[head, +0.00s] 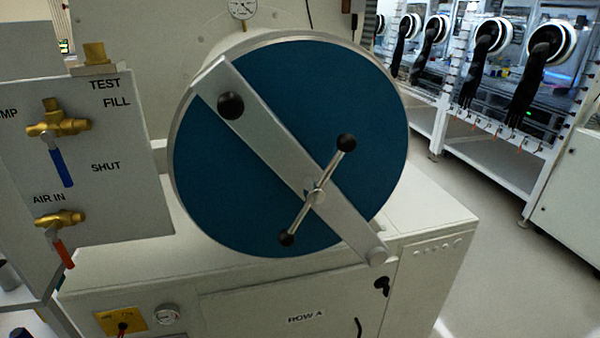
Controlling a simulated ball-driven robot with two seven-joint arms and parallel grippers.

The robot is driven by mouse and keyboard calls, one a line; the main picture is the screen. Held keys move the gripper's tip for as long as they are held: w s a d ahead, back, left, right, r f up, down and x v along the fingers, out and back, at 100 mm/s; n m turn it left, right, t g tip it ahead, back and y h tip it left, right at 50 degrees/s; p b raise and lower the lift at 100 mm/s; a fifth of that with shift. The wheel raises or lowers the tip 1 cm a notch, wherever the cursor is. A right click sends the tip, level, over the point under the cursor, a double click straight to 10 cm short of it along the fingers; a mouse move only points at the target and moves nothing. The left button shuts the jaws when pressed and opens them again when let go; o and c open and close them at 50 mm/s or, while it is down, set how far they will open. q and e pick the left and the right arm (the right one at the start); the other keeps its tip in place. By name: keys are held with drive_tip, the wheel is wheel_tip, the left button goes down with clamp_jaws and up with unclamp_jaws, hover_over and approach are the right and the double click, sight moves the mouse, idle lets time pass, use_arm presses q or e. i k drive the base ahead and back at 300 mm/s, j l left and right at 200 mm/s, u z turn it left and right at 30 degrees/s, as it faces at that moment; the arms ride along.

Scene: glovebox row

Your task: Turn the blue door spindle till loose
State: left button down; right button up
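The round blue door (225,180) fills the middle of the head view, with a pale metal rim. A flat grey bar (265,140) crosses it diagonally from upper left to lower right. The spindle (316,197) sits on this bar, right of the door's middle. Its thin metal cross handle runs from a black knob (346,142) at upper right to another black knob (287,239) at lower left. A larger black knob (230,105) is on the bar's upper left part. Neither of my grippers shows in the head view.
A grey valve panel (110,200) stands close on the left, with brass valves, one blue lever (61,168) and one red lever (64,254). A white cabinet (260,300) lies below the door. Gloveboxes (510,70) with black gloves stand at the right, beyond open floor (480,190).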

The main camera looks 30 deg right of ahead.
sight(314, 192)
drive_tip(key=z, duration=0.9)
drive_tip(key=i+l, duration=0.05)
